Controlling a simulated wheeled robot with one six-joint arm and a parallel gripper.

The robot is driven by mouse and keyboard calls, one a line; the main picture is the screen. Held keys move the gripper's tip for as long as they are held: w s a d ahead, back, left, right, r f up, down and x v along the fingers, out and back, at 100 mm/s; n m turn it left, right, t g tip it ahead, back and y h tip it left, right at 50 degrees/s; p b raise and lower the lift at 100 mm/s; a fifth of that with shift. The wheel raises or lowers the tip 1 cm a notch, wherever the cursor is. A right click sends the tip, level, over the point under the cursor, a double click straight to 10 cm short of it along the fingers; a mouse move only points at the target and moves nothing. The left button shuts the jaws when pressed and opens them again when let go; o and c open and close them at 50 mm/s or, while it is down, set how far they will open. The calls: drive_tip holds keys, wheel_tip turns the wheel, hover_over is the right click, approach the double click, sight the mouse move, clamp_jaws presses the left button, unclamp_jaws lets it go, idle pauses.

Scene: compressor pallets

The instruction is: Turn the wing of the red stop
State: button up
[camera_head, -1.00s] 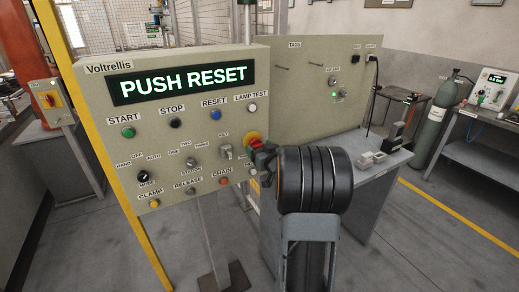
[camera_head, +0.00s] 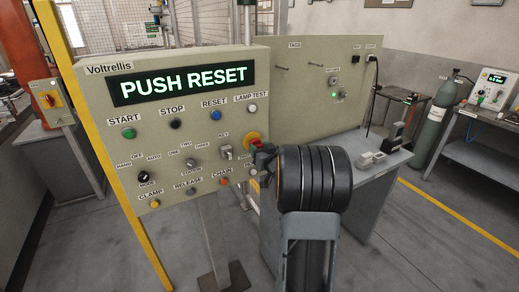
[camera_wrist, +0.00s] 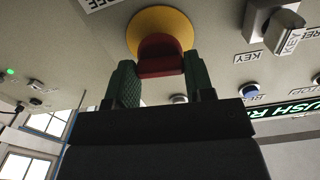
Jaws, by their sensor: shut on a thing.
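The red stop (camera_wrist: 160,52) has a red wing standing out from a round yellow plate (camera_wrist: 160,27) on the control panel. In the wrist view the two green finger pads of my gripper (camera_wrist: 161,82) stand on either side of the wing, shut on it. My gripper and wrist hide most of the wing there.
The panel (camera_head: 195,128) has a display (camera_head: 183,80) reading PUSH RESET. A key switch (camera_head: 226,153) sits just left of the stop, and the chain button (camera_head: 225,181) is below. A second panel (camera_head: 300,105) stands behind, above a grey bench (camera_head: 392,163).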

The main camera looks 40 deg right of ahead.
drive_tip(key=m+p, duration=0.2)
drive_tip(key=m, duration=0.3)
drive_tip(key=shift+m, duration=0.4)
idle(0.4)
drive_tip(key=o, duration=0.9)
drive_tip(key=s, duration=0.4)
drive_tip(key=s+a+b, duration=0.1)
drive_tip(key=s, duration=0.4)
drive_tip(key=s+a, duration=0.1)
drive_tip(key=s, duration=0.3)
drive_tip(key=shift+s+b, duration=0.3)
drive_tip(key=shift+s, duration=0.05)
